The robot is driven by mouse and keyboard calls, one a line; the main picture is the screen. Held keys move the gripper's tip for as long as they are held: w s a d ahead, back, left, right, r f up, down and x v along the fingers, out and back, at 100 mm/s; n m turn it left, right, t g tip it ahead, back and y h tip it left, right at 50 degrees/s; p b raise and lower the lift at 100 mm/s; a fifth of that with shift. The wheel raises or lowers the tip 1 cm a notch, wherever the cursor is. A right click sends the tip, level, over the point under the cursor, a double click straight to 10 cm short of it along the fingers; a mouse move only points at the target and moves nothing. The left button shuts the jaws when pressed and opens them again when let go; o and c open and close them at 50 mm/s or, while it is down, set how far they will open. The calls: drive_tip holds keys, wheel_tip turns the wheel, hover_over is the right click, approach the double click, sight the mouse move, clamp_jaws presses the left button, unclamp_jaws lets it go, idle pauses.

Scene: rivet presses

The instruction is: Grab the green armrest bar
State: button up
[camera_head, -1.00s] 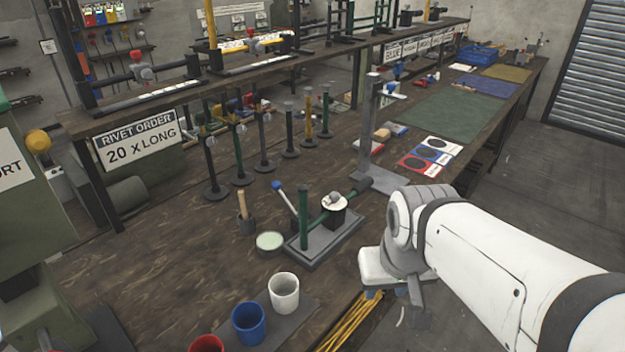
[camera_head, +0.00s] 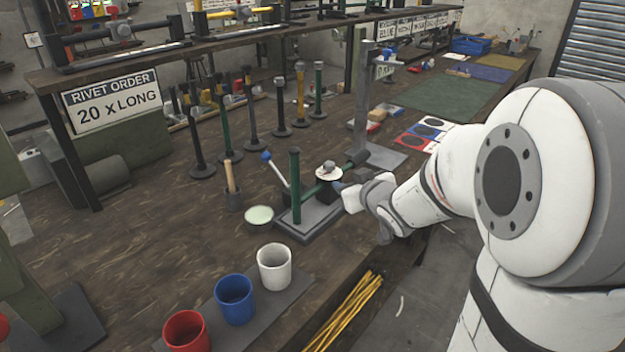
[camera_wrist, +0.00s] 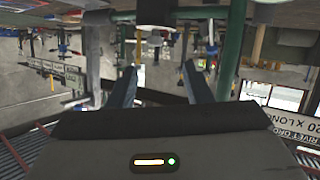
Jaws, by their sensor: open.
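On the bench, a small press (camera_head: 312,218) carries a dark green upright bar (camera_head: 295,185). A second green bar (camera_head: 314,190) lies low and slanting behind it; I cannot tell which is the armrest. My gripper (camera_head: 340,188) is at the press's right side, partly hidden by my wrist, apart from the upright bar. In the wrist view, which looks inverted, my gripper (camera_wrist: 162,78) is open with two blue-grey fingers and nothing held between them. A green bar (camera_wrist: 232,45) stands to the right of the fingers there, outside the gap.
White (camera_head: 274,266), blue (camera_head: 234,298) and red (camera_head: 186,331) cups stand in front. A pale green dish (camera_head: 259,217) and a wooden-handled tool (camera_head: 231,180) are left of the press. A grey post (camera_head: 362,100) rises behind it. Yellow rods (camera_head: 345,310) lie at the front edge.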

sight(300, 195)
drive_tip(key=w+a+f+n+y+b, duration=0.1)
drive_tip(key=a+f+y, duration=0.1)
drive_tip(key=a+y, duration=0.1)
drive_tip(key=w+a+f+n+y+b, duration=0.1)
drive_tip(key=w+a+f+y+b, duration=0.1)
drive_tip(key=a, duration=0.3)
drive_tip(key=w+a+f+n+y+b, duration=0.1)
drive_tip(key=w+a+f+n+y, duration=0.1)
drive_tip(key=a+y, duration=0.2)
drive_tip(key=shift+w+a+f+g+b, duration=0.2)
drive_tip(key=shift+a+g+b, duration=0.1)
drive_tip(key=shift+g+b, duration=0.1)
drive_tip(key=shift+c, duration=0.2)
clamp_jaws()
